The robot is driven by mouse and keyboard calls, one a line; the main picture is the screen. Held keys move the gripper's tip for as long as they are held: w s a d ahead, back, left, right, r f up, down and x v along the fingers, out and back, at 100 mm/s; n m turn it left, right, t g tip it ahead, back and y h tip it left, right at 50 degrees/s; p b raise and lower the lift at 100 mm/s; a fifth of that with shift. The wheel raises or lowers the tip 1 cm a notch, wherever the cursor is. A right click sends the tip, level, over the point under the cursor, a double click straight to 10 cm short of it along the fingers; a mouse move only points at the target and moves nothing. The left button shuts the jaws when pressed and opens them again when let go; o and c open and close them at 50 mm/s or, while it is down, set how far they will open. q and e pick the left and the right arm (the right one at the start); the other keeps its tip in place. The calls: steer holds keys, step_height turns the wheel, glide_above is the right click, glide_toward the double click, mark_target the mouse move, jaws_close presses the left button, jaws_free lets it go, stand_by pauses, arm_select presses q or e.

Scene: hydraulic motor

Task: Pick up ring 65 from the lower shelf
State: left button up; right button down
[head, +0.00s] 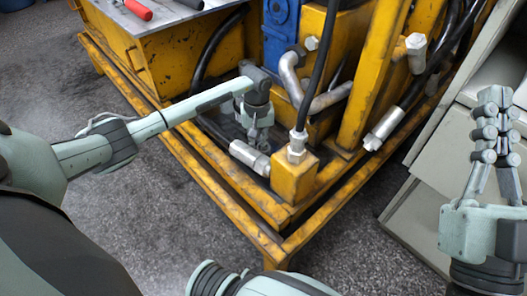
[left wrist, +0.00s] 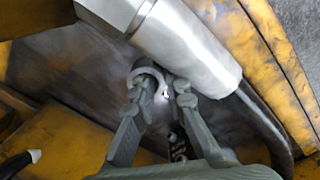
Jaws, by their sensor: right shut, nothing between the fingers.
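A small pale grey ring (left wrist: 150,71) lies on the dark metal floor of the yellow frame in the left wrist view, taken here as ring 65. My left gripper (head: 255,138) points down inside the frame. In the left wrist view its fingers (left wrist: 163,92) are apart, with the ring at their tips. The left fingertip overlaps the ring's near side; whether it is inside the ring or touching it I cannot tell. The ring cannot be made out in the head view. My right gripper (head: 487,120) is raised at the right, shut and empty.
A silver hose fitting (head: 249,158) lies close beside my left gripper and shows large in the left wrist view (left wrist: 190,40). Yellow frame rails (head: 215,190) border the area. A blue motor part (head: 280,30) and bent pipes stand behind. Grey drawers (head: 440,170) are at the right.

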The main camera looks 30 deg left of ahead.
arm_select(q)
steer(key=shift+f, duration=0.55)
jaws_close()
steer(key=shift+r, duration=0.2)
